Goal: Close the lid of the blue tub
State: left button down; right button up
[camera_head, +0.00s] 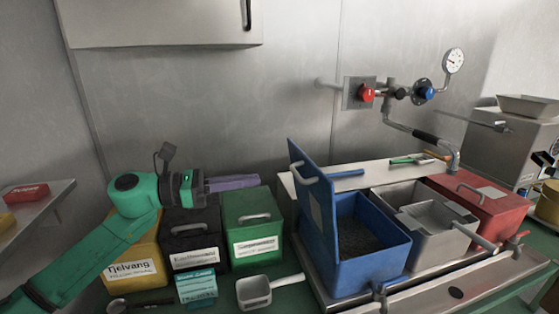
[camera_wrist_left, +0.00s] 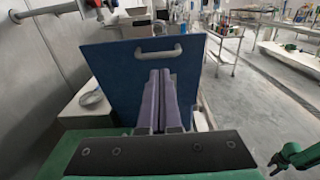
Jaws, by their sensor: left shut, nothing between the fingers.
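The blue tub (camera_head: 370,268) stands in the metal counter with dark granules inside. Its blue lid (camera_head: 313,225) is open, standing up on the tub's left side and leaning slightly left, with a light handle (camera_head: 303,173) near its upper edge. My left gripper (camera_head: 258,181) is shut and empty, its purple fingers pointing right toward the lid from its outer side, with a gap in the head view. In the left wrist view the fingers (camera_wrist_left: 164,72) overlap the lid (camera_wrist_left: 115,75) below its handle (camera_wrist_left: 158,53); I cannot tell contact there.
Green (camera_head: 250,222), black (camera_head: 194,240) and yellow (camera_head: 135,258) bins stand below my left arm. A white scoop (camera_head: 255,292) lies in front. A grey tub (camera_head: 430,225) and a red tub (camera_head: 478,205) stand right of the blue one. A pipe with valves (camera_head: 400,94) is behind.

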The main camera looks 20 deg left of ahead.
aim_at(295, 174)
pick_arm(q)
jog(key=p+x, duration=0.4)
jog(key=x, duration=0.3)
jog(key=shift+w+d+r, duration=0.1)
jog(key=shift+w+r, duration=0.05)
jog(key=shift+w+f, duration=0.1)
jog(key=shift+f, duration=0.1)
pick_arm(e)
jog(key=r, duration=0.1)
jog(key=w+r, duration=0.1)
jog(key=r, duration=0.1)
jog(key=a+r, duration=0.1)
jog(key=r, duration=0.1)
jog(key=shift+w+r, duration=0.2)
jog(key=shift+w, duration=0.1)
